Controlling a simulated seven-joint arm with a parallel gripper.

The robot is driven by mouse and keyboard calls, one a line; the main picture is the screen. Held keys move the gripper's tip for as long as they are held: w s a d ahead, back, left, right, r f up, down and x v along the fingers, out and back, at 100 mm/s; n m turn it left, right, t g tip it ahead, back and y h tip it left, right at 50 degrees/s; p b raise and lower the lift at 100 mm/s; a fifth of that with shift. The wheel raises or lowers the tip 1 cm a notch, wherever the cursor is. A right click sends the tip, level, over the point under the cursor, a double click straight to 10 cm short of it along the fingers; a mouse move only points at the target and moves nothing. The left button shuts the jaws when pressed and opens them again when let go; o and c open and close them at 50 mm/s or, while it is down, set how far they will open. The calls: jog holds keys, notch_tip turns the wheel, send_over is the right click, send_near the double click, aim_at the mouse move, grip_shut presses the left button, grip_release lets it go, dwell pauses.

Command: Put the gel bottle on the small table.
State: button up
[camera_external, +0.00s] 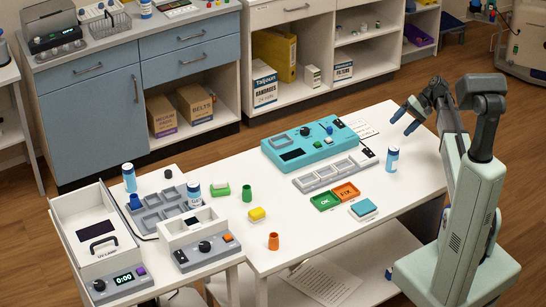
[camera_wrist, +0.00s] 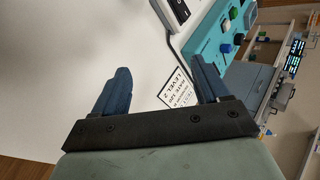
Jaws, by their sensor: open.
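Several white bottles with blue bands show in the external view, their labels too small to read, so I cannot tell which is the gel bottle. One bottle (camera_external: 392,159) stands upright on the right part of the large white table (camera_external: 300,220). Another bottle (camera_external: 129,178) stands at the back of the small table (camera_external: 215,272) on the left, and another bottle (camera_external: 193,195) stands at the grey tray there. My gripper (camera_external: 405,120) is open and empty above the large table's right end, higher than the nearest bottle and apart from it. The wrist view shows both dark blue fingers (camera_wrist: 160,78) spread, with no bottle.
A teal device (camera_external: 303,148), a grey strip of compartments (camera_external: 335,171), green and orange trays (camera_external: 335,197) and small blocks occupy the large table. A white box (camera_external: 95,235) and grey compartment tray (camera_external: 165,211) crowd the small table. Cabinets stand behind.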

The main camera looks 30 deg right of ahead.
jog(key=s+a+r+m+t+y, duration=0.1)
jog(key=s+a+m+t+y, duration=0.3)
jog(key=s+m+t+y, duration=0.95)
jog(key=m+g+h, duration=0.5)
jog(key=g+h, duration=0.1)
jog(key=g, duration=0.2)
send_near(393, 158)
jog(key=w+f, duration=0.2)
jog(key=shift+w+a+f, duration=0.2)
jog(key=shift+w+a, duration=0.15)
jog(key=shift+w, duration=0.05)
jog(key=shift+x, duration=3.8)
jog(key=shift+r, duration=0.15)
jog(key=c, duration=1.2)
